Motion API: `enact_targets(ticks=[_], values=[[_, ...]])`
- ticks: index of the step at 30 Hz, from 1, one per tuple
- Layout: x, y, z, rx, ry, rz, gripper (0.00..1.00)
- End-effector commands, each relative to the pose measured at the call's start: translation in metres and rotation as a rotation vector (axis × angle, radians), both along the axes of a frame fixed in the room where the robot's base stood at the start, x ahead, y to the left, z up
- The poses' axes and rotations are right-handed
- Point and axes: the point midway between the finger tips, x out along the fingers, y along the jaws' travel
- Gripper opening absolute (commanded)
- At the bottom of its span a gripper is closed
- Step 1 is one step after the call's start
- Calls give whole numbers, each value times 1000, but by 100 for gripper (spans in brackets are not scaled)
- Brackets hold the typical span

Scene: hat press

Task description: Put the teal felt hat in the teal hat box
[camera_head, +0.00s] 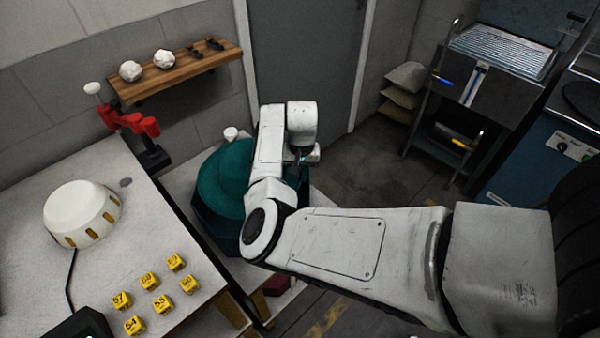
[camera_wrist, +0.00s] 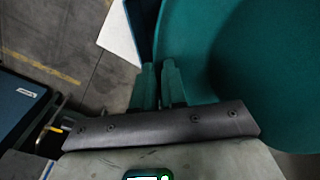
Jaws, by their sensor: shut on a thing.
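The teal felt hat (camera_head: 222,172) shows its rounded crown left of my arm in the head view. In the wrist view the hat (camera_wrist: 285,75) fills the right side. My gripper (camera_wrist: 161,72) is shut on the hat's brim; in the head view it (camera_head: 303,158) is at the hat's right side, partly hidden by my wrist. The dark teal hat box (camera_head: 213,225) is under the hat, and its angular wall shows at the lower left. My arm and the hat hide much of the box. I cannot tell whether the hat is inside the rim.
A worktable (camera_head: 165,215) at left holds a cream dome (camera_head: 82,213) and several yellow numbered blocks (camera_head: 148,281). A wooden shelf (camera_head: 180,73) is on the wall above a red clamp (camera_head: 130,121). A rack (camera_head: 470,100) stands at right. Floor (camera_head: 345,160) is clear between.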

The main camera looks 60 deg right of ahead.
Motion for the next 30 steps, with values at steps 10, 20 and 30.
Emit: enact_targets(ticks=[10, 20, 30], values=[[0, 0, -35, 1, 0, 0, 0], [0, 0, -64, -1, 1, 1, 0], [0, 0, -95, -1, 1, 1, 0]])
